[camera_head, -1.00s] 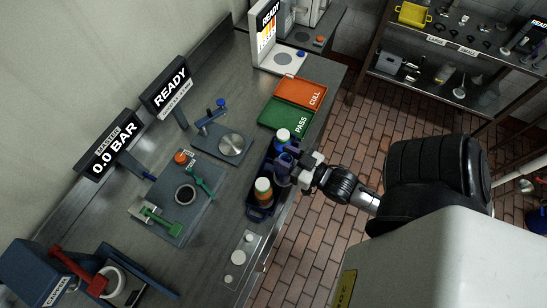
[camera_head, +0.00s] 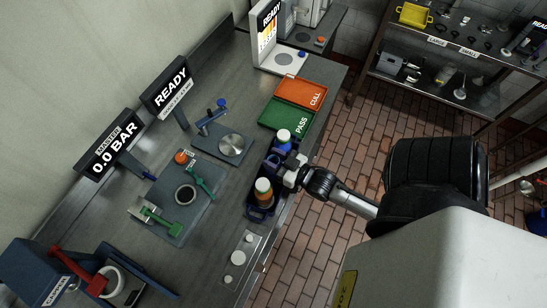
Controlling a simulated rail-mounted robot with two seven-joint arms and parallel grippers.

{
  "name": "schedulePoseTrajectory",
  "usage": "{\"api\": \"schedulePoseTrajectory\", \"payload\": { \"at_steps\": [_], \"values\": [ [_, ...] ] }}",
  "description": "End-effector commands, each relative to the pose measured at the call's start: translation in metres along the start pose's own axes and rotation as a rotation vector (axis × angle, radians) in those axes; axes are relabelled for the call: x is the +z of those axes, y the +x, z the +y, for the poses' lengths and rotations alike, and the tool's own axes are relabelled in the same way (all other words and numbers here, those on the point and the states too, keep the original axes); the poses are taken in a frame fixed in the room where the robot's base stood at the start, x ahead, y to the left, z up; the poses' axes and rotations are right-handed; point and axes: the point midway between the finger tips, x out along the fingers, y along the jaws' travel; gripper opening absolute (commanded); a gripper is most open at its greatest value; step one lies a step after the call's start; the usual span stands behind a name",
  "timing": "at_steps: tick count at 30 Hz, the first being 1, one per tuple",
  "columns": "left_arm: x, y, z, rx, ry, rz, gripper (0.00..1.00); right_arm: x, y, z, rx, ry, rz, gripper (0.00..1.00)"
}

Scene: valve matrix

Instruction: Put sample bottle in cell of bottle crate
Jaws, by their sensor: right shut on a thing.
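The dark blue bottle crate (camera_head: 254,212) stands near the right edge of the steel bench. A white-capped bottle with an orange band (camera_head: 264,188) stands upright in its near end. Another white-capped bottle (camera_head: 284,136) with a blue band is at its far end. My right gripper (camera_head: 281,165) is over the middle of the crate, between these two bottles. It is shut on a sample bottle, which the fingers and the gripper body mostly hide. I cannot tell how deep the held bottle sits in its cell. My left gripper is not in view.
A green PASS tray (camera_head: 283,113) and an orange CULL tray (camera_head: 298,92) lie behind the crate. A plate with a round metal disc (camera_head: 232,145) and a valve fixture (camera_head: 185,194) stand to the left. A small panel with white discs (camera_head: 238,257) lies in front.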

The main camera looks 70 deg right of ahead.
Motion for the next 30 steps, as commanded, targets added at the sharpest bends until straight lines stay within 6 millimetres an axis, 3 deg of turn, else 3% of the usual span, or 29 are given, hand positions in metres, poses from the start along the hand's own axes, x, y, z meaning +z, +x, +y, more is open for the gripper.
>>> {"api": "schedulePoseTrajectory", "payload": {
  "at_steps": [7,8,15,24,30],
  "values": [
    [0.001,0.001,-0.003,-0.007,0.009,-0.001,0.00,0.002,0.000,0.000,0.000,0.000,0.001,0.00],
    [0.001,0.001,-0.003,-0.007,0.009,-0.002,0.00,0.002,0.000,0.000,0.000,0.000,0.000,0.40],
    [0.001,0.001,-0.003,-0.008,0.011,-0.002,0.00,0.002,0.000,0.000,0.000,0.000,0.000,0.63],
    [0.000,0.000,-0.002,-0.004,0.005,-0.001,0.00,-0.001,0.000,0.000,0.000,0.000,0.000,0.64],
    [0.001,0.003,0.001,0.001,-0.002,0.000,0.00,0.002,-0.026,0.000,0.001,0.000,-0.004,0.64]
  ]
}}
